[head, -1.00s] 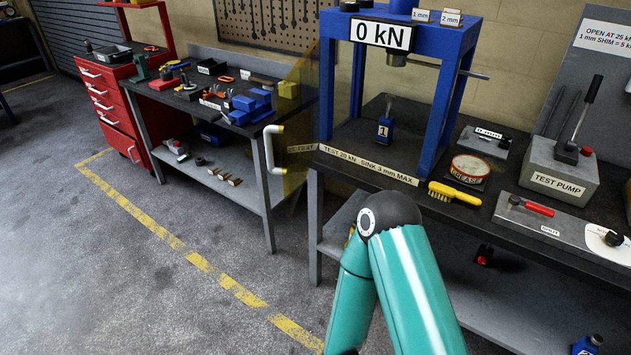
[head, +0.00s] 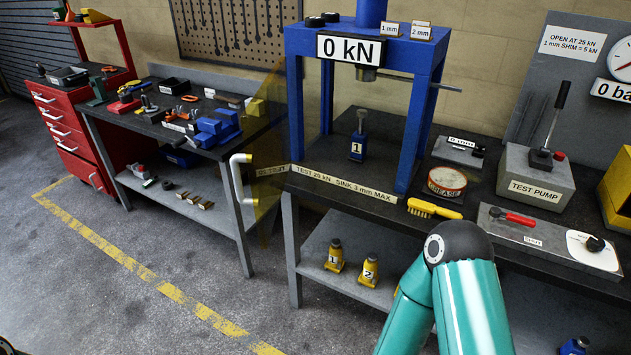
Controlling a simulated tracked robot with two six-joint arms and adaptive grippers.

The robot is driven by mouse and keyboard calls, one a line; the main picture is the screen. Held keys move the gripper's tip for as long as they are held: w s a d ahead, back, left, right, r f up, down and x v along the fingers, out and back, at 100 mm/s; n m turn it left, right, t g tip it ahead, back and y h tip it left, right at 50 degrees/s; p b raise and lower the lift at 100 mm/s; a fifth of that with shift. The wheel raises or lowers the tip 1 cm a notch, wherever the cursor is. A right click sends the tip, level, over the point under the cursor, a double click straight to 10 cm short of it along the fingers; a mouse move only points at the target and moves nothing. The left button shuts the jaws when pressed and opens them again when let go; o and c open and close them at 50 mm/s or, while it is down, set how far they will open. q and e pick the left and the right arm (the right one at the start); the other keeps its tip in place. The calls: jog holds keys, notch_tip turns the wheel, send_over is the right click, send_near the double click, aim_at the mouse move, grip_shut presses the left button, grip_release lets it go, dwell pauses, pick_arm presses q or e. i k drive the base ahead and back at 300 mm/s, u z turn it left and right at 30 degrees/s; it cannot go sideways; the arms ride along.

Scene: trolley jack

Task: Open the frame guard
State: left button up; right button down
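The frame guard (head: 268,150) is a see-through amber panel at the left side of the blue press frame (head: 413,120). It sticks out left of the frame's left post, and the front opening of the press is uncovered. Its white bar handle (head: 236,182) is on its outer left edge, with yellowish ends. No gripper touches the handle. A teal arm of mine reaches in at the lower right, in front of the bench. Neither of my grippers can be made out in the head view.
A small blue jack marked 1 (head: 358,140) stands inside the press. A yellow brush (head: 434,208), grease tin (head: 446,182) and test pump (head: 536,175) are on the bench to the right. Two yellow jacks (head: 335,256) (head: 369,270) stand on the lower shelf. The floor at left is clear.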

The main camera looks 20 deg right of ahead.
aim_at(273, 152)
jog(key=z, duration=0.2)
jog(key=i, duration=0.85)
jog(key=u, duration=0.4)
